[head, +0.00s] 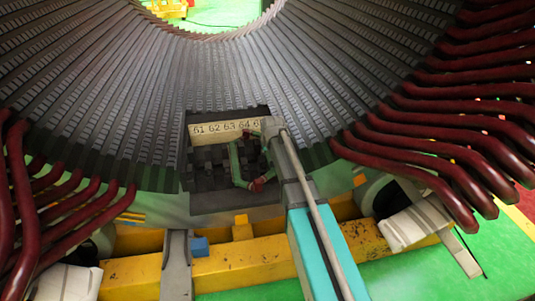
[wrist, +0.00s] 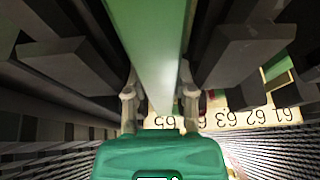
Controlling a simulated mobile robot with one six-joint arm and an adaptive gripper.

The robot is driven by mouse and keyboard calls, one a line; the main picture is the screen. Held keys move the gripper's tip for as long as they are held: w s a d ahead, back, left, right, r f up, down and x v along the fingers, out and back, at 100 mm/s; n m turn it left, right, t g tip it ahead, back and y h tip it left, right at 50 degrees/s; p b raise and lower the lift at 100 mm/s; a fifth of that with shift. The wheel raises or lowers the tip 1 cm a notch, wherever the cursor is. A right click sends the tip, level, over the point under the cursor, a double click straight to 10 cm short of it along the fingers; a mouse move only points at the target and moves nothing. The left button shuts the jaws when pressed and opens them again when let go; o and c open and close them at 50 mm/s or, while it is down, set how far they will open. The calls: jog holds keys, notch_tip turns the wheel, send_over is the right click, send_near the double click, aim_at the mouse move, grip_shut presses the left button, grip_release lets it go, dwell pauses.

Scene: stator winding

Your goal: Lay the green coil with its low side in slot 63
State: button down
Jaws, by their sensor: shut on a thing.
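The green coil (head: 236,163) shows in the head view inside the opening low in the stator bore, behind the number strip's front side. A dark red end piece (head: 258,184) is at its lower tip. In the wrist view a long straight green side of the coil (wrist: 152,50) runs up the picture between the fingers of my gripper (wrist: 158,100). The fingers are closed on it from both sides. The number strip (head: 213,129) reads 61 to 64 in the head view; in the wrist view the strip (wrist: 240,120) is upside down. I cannot tell whether the coil is in slot 63.
Grey stator teeth (head: 110,90) curve around the opening. Dark red coil ends (head: 440,150) stick out at the right, and more (head: 65,210) at the left. A yellow beam (head: 240,262) crosses below. In the wrist view dark blocks (wrist: 250,45) stand close on both sides.

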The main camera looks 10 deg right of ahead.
jog(key=shift+f, duration=0.1)
dwell(0.8)
jog(key=shift+c, duration=1.8)
grip_release()
jog(key=shift+r+p, duration=0.8)
jog(key=shift+r, duration=0.1)
notch_tip(320, 180, up, 7)
jog(key=p, duration=0.7)
jog(key=shift+r, duration=0.2)
jog(key=shift+f, duration=0.25)
notch_tip(320, 180, down, 9)
jog(key=b, duration=0.8)
jog(key=shift+r+b, duration=0.15)
jog(key=shift+b, duration=0.25)
